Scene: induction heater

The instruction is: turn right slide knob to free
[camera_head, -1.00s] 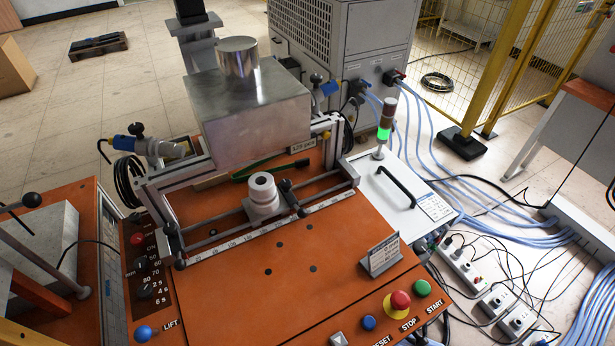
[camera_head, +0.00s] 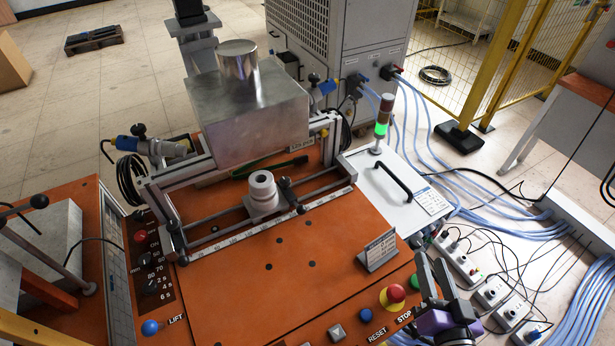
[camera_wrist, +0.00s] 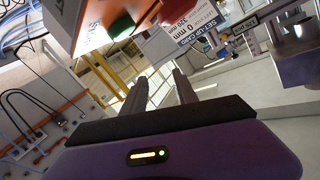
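A black slide knob (camera_head: 285,183) sits on the ruler rail, just right of the pale round fixture (camera_head: 262,188). Another black knob (camera_head: 314,78) stands at the right blue sensor behind the metal block. A third black knob (camera_head: 138,130) tops the left blue sensor. No label shows which one is the right slide knob, and their lock settings are too small to tell. My purple gripper (camera_head: 431,266) is at the lower right, beside the START corner of the panel and well away from the knobs. In the wrist view its fingers (camera_wrist: 160,76) are apart with nothing between them.
The red stop button (camera_head: 396,293) and green start button (camera_head: 391,282) are close left of my gripper. A signal tower (camera_head: 382,122) and black handle (camera_head: 394,182) are at the table's right. The orange top's middle is clear.

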